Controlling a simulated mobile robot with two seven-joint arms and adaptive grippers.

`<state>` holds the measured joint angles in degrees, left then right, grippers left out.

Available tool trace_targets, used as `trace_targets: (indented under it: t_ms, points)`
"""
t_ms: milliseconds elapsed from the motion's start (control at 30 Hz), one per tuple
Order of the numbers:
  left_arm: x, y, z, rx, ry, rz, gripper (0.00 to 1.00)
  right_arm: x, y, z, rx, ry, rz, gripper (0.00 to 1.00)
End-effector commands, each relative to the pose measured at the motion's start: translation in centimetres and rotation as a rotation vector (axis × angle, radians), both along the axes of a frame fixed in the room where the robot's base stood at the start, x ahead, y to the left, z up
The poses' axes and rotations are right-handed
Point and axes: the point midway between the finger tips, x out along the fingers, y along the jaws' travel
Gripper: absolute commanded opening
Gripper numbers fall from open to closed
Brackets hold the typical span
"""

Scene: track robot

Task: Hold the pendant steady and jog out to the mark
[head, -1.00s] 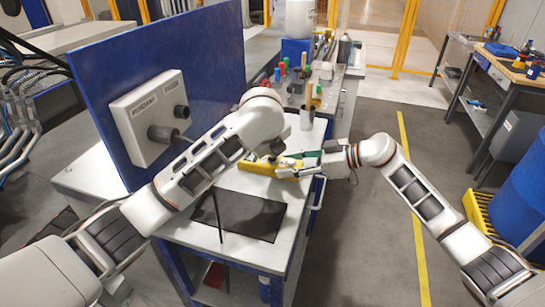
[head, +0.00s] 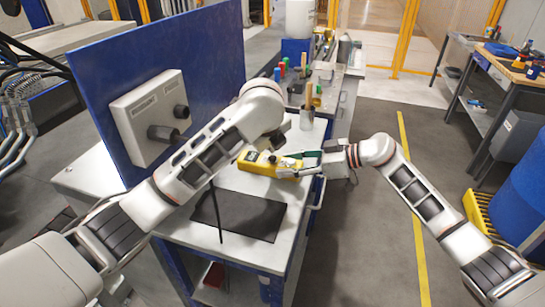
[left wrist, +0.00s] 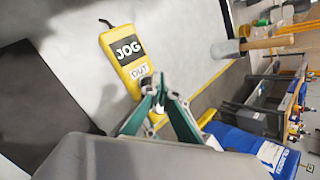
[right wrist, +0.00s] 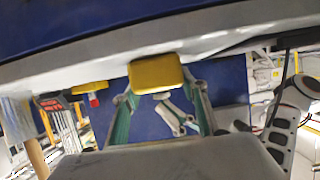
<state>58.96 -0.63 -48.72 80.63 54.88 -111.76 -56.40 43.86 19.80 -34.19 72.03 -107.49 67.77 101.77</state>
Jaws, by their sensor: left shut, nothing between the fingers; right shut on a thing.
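The yellow pendant (head: 263,165) is held level over the pale bench top, its far end toward the blue panel. In the head view my left wrist hides those tips. No mark can be made out.
A grey box (head: 150,115) with two black cylinders is on the blue panel (head: 195,65). A black mat (head: 240,214) lies on the bench top. A machine with hoses (head: 14,125) is at the far left.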

Motion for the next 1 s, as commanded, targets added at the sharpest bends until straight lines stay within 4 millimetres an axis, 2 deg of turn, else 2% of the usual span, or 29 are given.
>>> trace_targets:
  t_ms: [267,733,1000]
  points:
    - [0.0,0.0,0.2,0.0,-0.001,0.0,0.0,0.0,0.0,0.0,0.001,0.0,0.0,0.03]
    - [0.0,0.0,4.1,-0.001,-0.002,0.0,0.0,0.0,0.0,0.0,0.001,0.0,0.0,0.03]
    - [0.0,0.0,5.1,0.0,-0.001,0.0,0.0,0.0,0.0,0.0,0.001,0.0,0.0,0.03]
